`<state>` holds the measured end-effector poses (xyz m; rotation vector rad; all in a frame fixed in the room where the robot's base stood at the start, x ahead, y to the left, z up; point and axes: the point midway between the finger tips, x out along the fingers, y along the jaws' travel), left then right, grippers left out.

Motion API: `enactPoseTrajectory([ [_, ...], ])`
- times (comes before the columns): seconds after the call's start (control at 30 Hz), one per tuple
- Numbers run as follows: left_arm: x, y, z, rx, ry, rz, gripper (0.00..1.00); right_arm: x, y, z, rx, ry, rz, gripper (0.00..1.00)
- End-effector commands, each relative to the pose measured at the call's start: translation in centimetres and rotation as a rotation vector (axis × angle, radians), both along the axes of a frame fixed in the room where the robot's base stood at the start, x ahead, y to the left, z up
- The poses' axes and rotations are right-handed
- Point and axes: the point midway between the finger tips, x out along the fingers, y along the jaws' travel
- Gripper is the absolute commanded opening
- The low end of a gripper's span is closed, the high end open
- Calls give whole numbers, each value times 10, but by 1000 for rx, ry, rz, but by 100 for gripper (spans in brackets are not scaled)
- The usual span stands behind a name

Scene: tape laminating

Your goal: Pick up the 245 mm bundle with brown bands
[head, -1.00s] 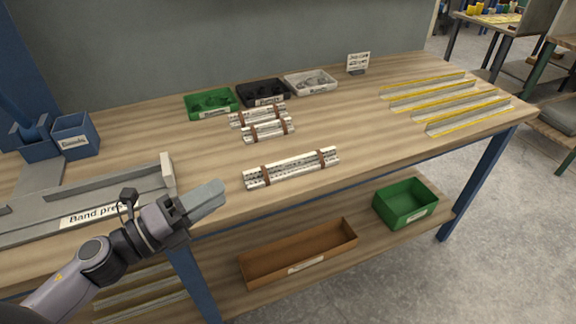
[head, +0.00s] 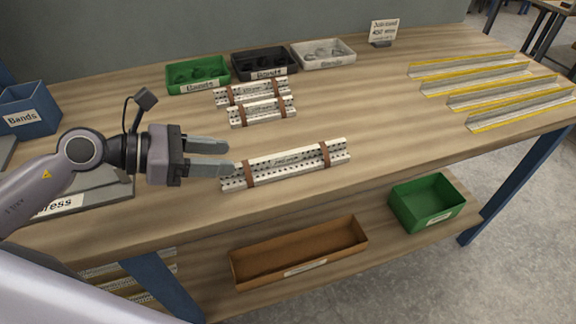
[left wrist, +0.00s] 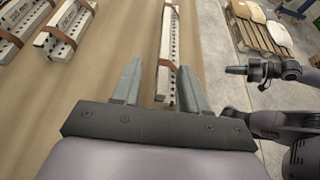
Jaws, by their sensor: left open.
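Three bundles of pale perforated strips with brown bands lie on the table. The longest, front bundle (head: 290,163) has two bands. Two shorter ones, the rear bundle (head: 251,93) and the middle bundle (head: 262,111), lie behind it. My left gripper (head: 230,158) is open and empty at the left end of the front bundle. In the left wrist view the front bundle (left wrist: 170,42) runs away from between the open fingers; contact cannot be told. My right gripper (left wrist: 238,70) shows small at the right there, its jaw state unclear.
A green bin (head: 197,74), a black bin (head: 264,63) and a white bin (head: 324,54) stand behind the bundles. Several yellow-edged angle strips (head: 490,80) lie at the right. A press (head: 95,190) is behind my left arm. Table right of the front bundle is clear.

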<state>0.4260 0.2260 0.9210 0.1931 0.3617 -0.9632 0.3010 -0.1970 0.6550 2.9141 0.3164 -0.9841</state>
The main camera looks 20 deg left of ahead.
Motion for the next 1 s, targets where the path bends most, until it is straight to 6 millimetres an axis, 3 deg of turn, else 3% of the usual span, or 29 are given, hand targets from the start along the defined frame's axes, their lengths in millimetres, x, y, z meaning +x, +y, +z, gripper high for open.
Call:
enactPoseTrajectory([
  [0.27,10,-17,-4,-4,0,0,43,2,-1,9,-3,-11,1,0],
  [0.5,20,-42,-11,-6,0,-2,43,3,-5,18,-12,-22,-3,0],
  [0.63,28,-52,-18,-5,0,0,43,1,-7,14,-19,-13,-4,0],
  [1.0,31,-57,-23,-2,1,-1,40,1,-7,13,-19,-12,-4,0],
])
